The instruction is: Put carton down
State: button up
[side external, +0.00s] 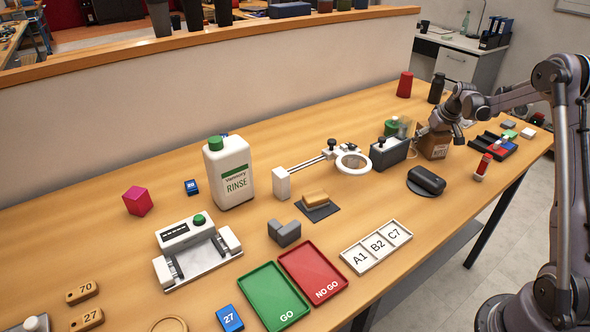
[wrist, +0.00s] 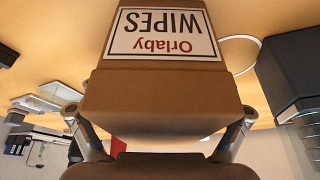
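The carton (side external: 435,146) is a brown box with a white label, at the right part of the table in the side view. In the wrist view the carton (wrist: 160,82) fills the middle, and its label reads "Orlaby WIPES", upside down in the picture. My gripper (side external: 438,127) is at the carton's upper part. In the wrist view its two fingers (wrist: 160,133) lie against opposite sides of the carton, so it looks shut on it. The carton's base is at or very close to the tabletop; I cannot tell whether it touches.
A black slotted tray (side external: 491,144) is to the right. A red cup (side external: 404,85) stands behind.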

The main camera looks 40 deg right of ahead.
aim_at(440, 134)
jog(key=v, duration=1.2)
jog(key=shift+a, duration=0.15)
jog(key=s+a+r+n+t, duration=0.1)
jog(key=s+a+r, duration=0.15)
jog(key=a, duration=0.85)
jog(key=s+a+r+n, duration=0.1)
jog(key=a+r, duration=0.2)
jog(key=a, duration=0.8)
jog(key=s+a+f+n+t, duration=0.1)
jog(key=s+a+f, duration=0.1)
jog(key=s+a, duration=0.3)
jog(key=s+a+f+n+t+y, duration=0.1)
jog(key=s+a+f, duration=0.1)
jog(key=s+a, duration=0.4)
jog(key=a, duration=0.5)
jog(key=shift+s+f+n+y, duration=0.2)
jog(key=shift+f+n+y, duration=0.1)
jog(key=shift+f, duration=0.05)
jog(key=shift+o, duration=0.4)
